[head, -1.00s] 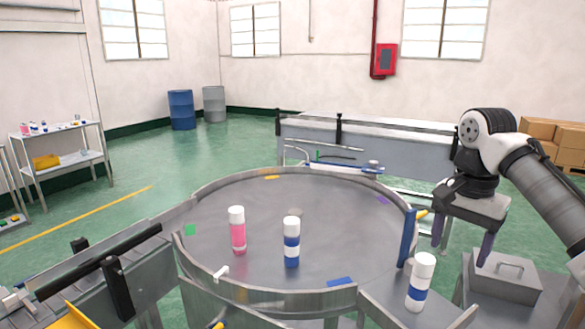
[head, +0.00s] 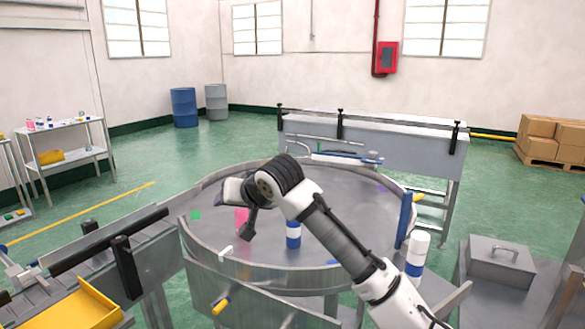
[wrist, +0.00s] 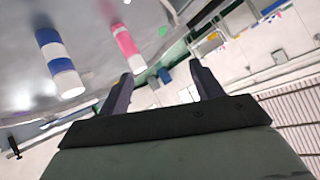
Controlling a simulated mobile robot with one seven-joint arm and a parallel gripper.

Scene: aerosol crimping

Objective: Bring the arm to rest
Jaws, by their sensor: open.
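My gripper shows in the wrist view (wrist: 160,90) with its two dark fingers apart and nothing between them. In the head view my arm reaches over the round metal table (head: 340,190), and its wrist end hangs above the table's left part; the fingertips are hard to make out there. A pink can with a white cap (head: 241,218) stands on the table, partly hidden by the arm; it also shows in the wrist view (wrist: 126,40). A blue-and-white can (head: 293,236) stands beside it, its top hidden by the arm; it shows too in the wrist view (wrist: 54,55).
Another blue-and-white can (head: 417,254) stands at the right outside the round rim. A grey lidded box (head: 502,262) sits at the far right. A yellow tray (head: 80,306) and a conveyor (head: 150,250) lie at the left. A long bench (head: 375,140) stands behind.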

